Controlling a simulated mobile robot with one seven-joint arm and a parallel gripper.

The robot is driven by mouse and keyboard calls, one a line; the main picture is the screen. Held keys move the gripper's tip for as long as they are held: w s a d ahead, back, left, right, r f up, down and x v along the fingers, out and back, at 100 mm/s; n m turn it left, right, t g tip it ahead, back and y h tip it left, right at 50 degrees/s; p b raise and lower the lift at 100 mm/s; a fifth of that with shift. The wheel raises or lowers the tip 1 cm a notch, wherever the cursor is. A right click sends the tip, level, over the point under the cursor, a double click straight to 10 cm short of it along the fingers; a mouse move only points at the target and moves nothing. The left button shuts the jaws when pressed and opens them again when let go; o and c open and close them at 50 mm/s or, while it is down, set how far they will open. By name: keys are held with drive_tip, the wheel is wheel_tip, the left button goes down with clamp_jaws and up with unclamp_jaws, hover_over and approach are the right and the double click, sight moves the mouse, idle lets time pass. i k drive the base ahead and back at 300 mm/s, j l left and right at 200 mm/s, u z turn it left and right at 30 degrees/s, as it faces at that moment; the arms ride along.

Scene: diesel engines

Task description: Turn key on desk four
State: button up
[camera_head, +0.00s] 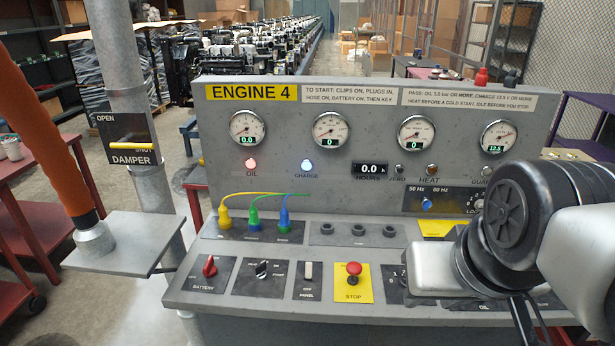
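The desk (215,298) is a grey console whose upright panel carries a yellow "ENGINE 4" sign (252,92). On its sloping front, a small dark key switch (262,269) sits on a black plate lettered "START" at its right, too small to read its exact angle. Left of it is the red battery switch (209,267). Yellow, green and blue plugs (254,217) with leads stand in sockets above. The charge lamp (307,166) glows bluish white and the oil lamp (251,163) glows pinkish. My arm covers the desk's right part; my gripper's fingers do not show.
A white rocker (308,271) and a red stop button (353,270) lie right of the key. An orange hose (45,140) ends at a grey shelf (130,240) beside a damper post. The rightmost gauge (497,136) reads about 12.5. The space above the desk's left front is clear.

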sight(259, 269)
drive_tip(key=u, duration=0.85)
drive_tip(key=k+l+u, duration=0.15)
drive_tip(key=i+j+z, duration=0.4)
drive_tip(key=i+j, duration=0.35)
